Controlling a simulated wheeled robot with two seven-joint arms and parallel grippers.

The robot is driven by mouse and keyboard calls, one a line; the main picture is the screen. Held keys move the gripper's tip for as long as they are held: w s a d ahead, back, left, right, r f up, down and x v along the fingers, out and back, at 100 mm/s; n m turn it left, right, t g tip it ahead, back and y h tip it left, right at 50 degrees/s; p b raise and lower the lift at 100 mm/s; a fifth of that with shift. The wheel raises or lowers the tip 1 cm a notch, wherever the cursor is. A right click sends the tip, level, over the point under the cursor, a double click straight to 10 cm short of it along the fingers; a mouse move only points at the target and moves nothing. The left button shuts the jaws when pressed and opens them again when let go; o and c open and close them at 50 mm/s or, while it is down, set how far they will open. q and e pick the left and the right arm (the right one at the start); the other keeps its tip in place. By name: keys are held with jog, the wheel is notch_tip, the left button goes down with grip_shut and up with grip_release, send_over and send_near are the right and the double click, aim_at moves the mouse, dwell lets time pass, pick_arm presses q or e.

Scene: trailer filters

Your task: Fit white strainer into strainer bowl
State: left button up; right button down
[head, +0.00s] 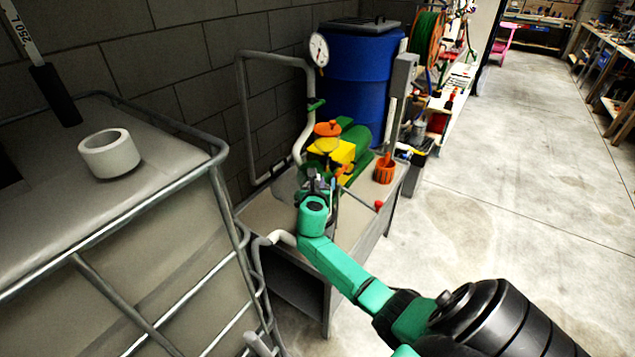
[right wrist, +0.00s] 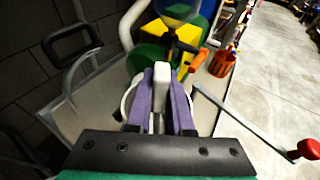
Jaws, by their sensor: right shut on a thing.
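My right gripper (head: 318,178) is over the bench beside the pump. In the right wrist view its purple fingers (right wrist: 160,85) are shut on a pale thing (right wrist: 160,72), which looks like the white strainer. The fingers hide most of it; a white curved edge shows left of them. A clear, rounded bowl-like part (right wrist: 180,8) shows just beyond the fingertips, cut off by the top edge; I cannot tell for sure whether it is the strainer bowl. My left gripper is not in view.
A green and yellow pump (head: 345,157) stands on the bench (head: 265,215), with an orange cup (head: 385,169) to its right. A red-knobbed lever (head: 379,204) sticks out near my gripper. A caged tank (head: 165,190) bearing a white ring (head: 109,156) is at left; floor is clear at right.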

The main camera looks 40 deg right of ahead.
jog(key=shift+f, duration=0.1)
jog(key=shift+f+b, duration=4.4)
jog(key=shift+f, duration=1.05)
jog(key=c, duration=0.7)
grip_release()
jog(key=shift+c, duration=0.2)
jog(key=shift+a, duration=0.1)
jog(key=shift+s+a+r+p, duration=0.2)
jog(key=shift+s+a+p, duration=0.1)
jog(key=p+v, duration=0.2)
jog(key=v, duration=1.1)
jog(key=shift+s+a+r+p, duration=0.1)
jog(key=shift+s+a+p, duration=0.05)
jog(key=shift+s+p, duration=0.2)
jog(key=shift+w, duration=0.1)
